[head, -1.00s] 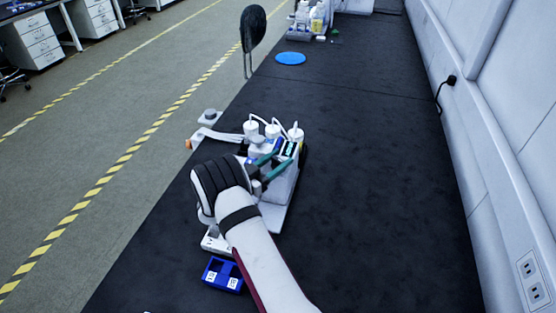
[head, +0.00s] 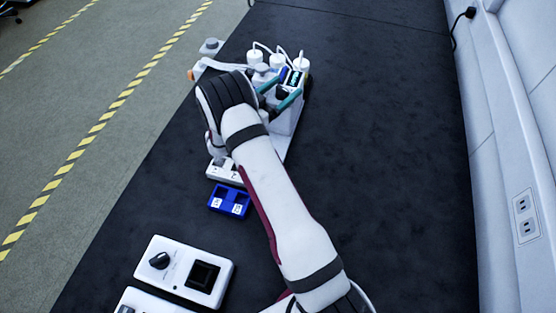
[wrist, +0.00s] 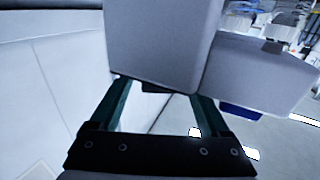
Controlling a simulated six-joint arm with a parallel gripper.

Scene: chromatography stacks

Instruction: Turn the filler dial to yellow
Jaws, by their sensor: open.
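The filler (head: 286,120) is a white machine with several white-capped bottles (head: 277,61) and a small lit screen (head: 294,78). My gripper (head: 281,92) is at the machine's upper front, below the screen, with its two teal fingers spread apart. A dark knob-like part, apparently the dial (head: 282,95), shows between the fingers; whether they touch it I cannot tell. No yellow mark is readable. In the wrist view my gripper (wrist: 157,103) is open, and a large pale block (wrist: 163,40) of the machine hides most of the space beyond the fingertips.
A blue two-slot holder (head: 229,201) with white labels stands in front of the filler. Nearer is a white box (head: 184,271) with a black knob and dark square recess. A white arm-like part (head: 222,66) juts left. The black bench (head: 390,130) is clear to the right.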

